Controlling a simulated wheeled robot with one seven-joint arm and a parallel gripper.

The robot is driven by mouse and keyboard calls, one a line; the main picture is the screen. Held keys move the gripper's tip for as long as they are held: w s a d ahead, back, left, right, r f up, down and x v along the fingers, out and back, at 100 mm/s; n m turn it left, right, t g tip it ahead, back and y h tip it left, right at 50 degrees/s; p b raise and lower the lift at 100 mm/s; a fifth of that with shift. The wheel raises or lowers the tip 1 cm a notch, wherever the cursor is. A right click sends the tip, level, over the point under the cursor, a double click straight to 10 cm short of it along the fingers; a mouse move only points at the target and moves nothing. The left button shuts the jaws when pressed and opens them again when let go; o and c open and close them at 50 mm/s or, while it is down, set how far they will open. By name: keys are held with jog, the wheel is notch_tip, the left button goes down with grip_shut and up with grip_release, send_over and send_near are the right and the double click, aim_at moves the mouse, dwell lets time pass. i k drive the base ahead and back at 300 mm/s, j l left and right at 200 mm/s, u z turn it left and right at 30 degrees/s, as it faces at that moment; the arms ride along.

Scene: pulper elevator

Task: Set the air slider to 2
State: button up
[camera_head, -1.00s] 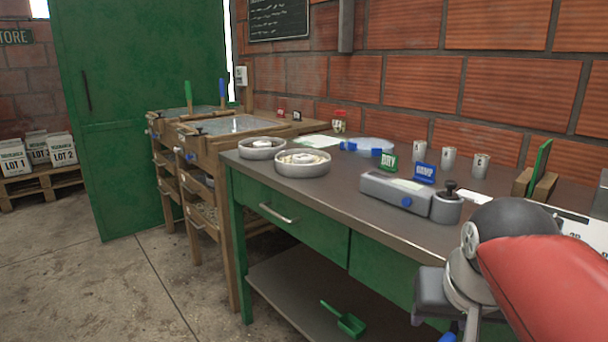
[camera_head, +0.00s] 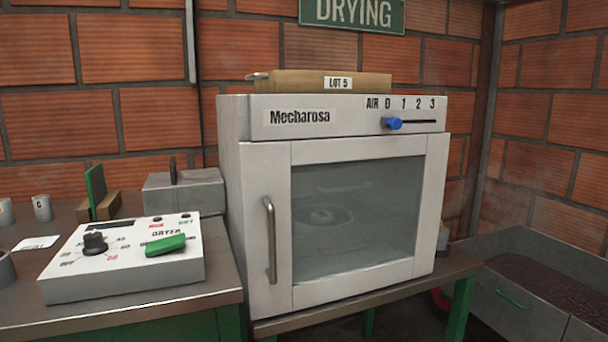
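The white Mecharosa dryer cabinet (camera_head: 240,190) stands in the middle of the head view, with its glass door shut. On its upper front panel is the air scale marked 0, 1, 2, 3. The blue air slider knob (camera_head: 393,123) sits at the left end of its dark slot (camera_head: 422,122), close under the 0. The 2 (camera_head: 418,103) is to the right of the knob. My gripper is not in this view, so its state is hidden.
A wooden tray labelled LOT 5 (camera_head: 365,84) lies on top of the cabinet. A dryer control box (camera_head: 120,278) with a black dial and green switch sits on the bench at left. The door handle (camera_head: 270,240) sticks out. A metal bin (camera_head: 530,310) stands at right.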

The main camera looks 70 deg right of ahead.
aim_at(395, 124)
jog(key=k+z, duration=0.1)
jog(key=z, duration=0.35)
jog(key=l+z, duration=0.1)
jog(key=z, duration=0.3)
jog(key=k+l+z, duration=0.1)
jog(key=z, duration=1.2)
